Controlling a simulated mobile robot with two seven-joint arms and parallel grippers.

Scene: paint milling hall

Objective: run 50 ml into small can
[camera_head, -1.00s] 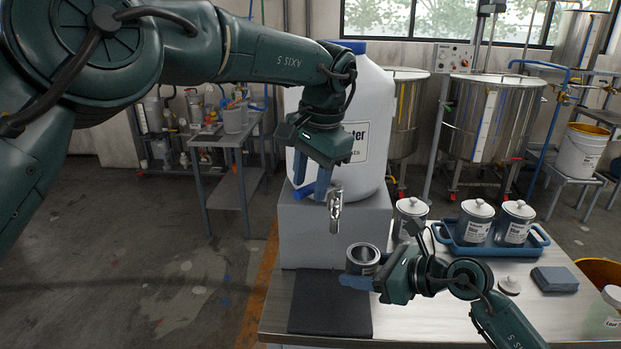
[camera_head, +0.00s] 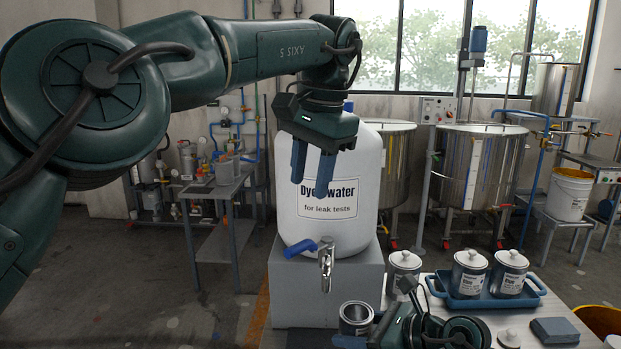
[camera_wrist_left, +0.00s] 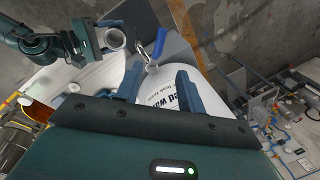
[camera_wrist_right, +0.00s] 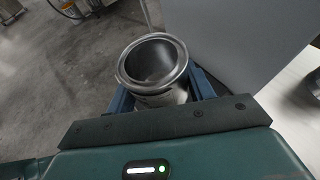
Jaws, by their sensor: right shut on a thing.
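The small can (camera_head: 356,318) is open-topped metal, below and to the right of the tap's spout in the head view. My right gripper (camera_head: 362,341) is shut on it; the can also shows upright between the fingers in the right wrist view (camera_wrist_right: 153,64). I cannot tell whether liquid is in it. The white dyed-water container (camera_head: 370,180) stands on a grey block. Its metal tap (camera_head: 326,265) has a blue lever (camera_head: 300,248) pointing left; no stream is visible. My left gripper (camera_head: 312,178) is open and empty above the tap, in front of the container's label.
The grey block (camera_head: 290,300) carries the container. A blue tray (camera_head: 435,289) holds two lidded cans, with another lidded can (camera_head: 403,265) left of it. A loose lid (camera_head: 508,338) and a blue-grey block (camera_head: 555,330) lie on the table. Steel vats (camera_head: 478,175) stand behind.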

